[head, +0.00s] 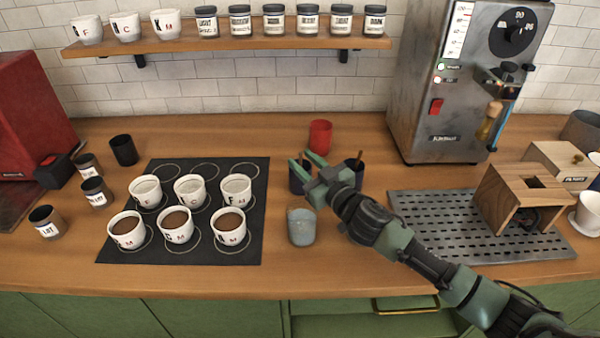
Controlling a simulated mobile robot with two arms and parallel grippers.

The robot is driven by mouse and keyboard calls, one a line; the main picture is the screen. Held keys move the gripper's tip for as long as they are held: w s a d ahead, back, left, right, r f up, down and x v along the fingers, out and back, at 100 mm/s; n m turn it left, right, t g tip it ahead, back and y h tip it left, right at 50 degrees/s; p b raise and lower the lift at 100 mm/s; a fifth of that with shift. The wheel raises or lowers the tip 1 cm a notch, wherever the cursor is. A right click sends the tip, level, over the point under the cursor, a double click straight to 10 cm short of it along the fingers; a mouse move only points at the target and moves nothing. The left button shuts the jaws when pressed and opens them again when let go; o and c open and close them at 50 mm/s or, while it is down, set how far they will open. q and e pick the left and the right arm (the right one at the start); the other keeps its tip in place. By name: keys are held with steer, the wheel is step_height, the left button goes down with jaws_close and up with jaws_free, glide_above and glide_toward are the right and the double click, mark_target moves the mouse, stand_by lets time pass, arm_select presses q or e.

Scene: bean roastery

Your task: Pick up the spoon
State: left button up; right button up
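Something thin shows between the fingers, too small to make out. I cannot see a spoon's bowl in either cup. My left gripper is not in view.
A red cup (320,136) stands behind the gripper and a grey-blue cup (301,227) in front. A black mat (115,252) with several white cups lies left. A metal drip tray (415,225) with a wooden stand (505,197) and a steel machine (425,110) are right.

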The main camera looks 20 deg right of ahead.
steer(key=shift+x, duration=0.8)
jaws_close()
steer(key=shift+r, duration=0.15)
